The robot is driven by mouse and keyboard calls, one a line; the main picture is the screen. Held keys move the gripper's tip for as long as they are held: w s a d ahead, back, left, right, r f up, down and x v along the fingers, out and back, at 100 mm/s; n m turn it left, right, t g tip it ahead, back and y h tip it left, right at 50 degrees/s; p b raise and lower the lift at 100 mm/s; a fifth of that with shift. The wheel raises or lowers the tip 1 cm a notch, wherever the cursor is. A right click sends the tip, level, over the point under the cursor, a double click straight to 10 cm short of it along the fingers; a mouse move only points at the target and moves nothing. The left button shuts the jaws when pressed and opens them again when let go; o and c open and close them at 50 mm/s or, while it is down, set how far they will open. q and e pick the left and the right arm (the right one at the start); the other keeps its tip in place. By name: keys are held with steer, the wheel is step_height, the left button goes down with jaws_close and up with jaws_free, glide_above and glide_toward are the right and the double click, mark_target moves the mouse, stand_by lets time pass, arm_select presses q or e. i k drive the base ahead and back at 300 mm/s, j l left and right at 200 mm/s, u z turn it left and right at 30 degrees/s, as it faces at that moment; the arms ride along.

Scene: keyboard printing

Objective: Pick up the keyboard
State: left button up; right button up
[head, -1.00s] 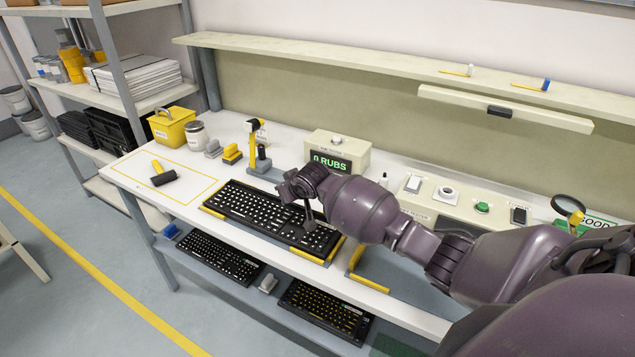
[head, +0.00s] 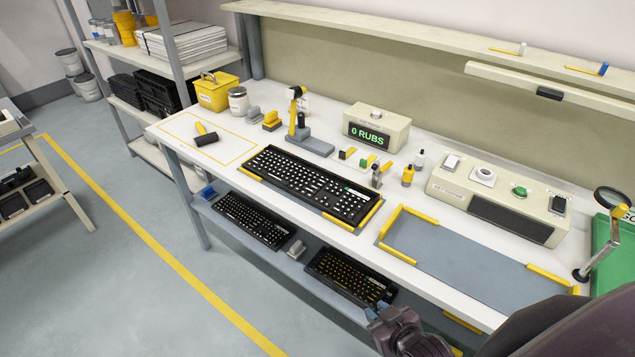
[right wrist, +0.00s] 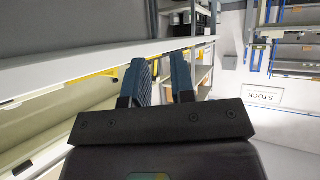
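A black keyboard (head: 310,184) with pale keys lies flat on the white workbench between yellow corner guides. Two more black keyboards lie on the lower shelf: one with pale keys (head: 252,219) at left, one with yellow keys (head: 348,277) closer to my gripper. My right gripper (head: 374,311) is low at the bottom of the head view, in front of the bench and just below the yellow-keyed keyboard. In the right wrist view its blue fingers (right wrist: 161,72) stand apart with nothing between them. My left gripper is not in view.
The white bench edge (head: 440,293) overhangs the lower shelf (head: 225,210). A grey mat (head: 460,262) with yellow guides lies empty on the bench.

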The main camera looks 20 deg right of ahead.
mark_target(348, 201)
steer(key=z, duration=0.35)
steer(key=i+j+z, duration=0.1)
steer(key=z, duration=0.25)
steer(key=j+z, duration=0.15)
steer(key=z, duration=0.25)
steer(key=j+z, duration=0.3)
steer(key=i+j+z, duration=0.1)
steer(key=j+z, duration=0.2)
steer(key=j, duration=0.25)
steer(key=j+z, duration=0.15)
steer(key=j, duration=0.3)
steer(key=k+j+z, duration=0.15)
steer(key=j, duration=0.25)
steer(key=j+z, duration=0.1)
steer(key=j, duration=0.8)
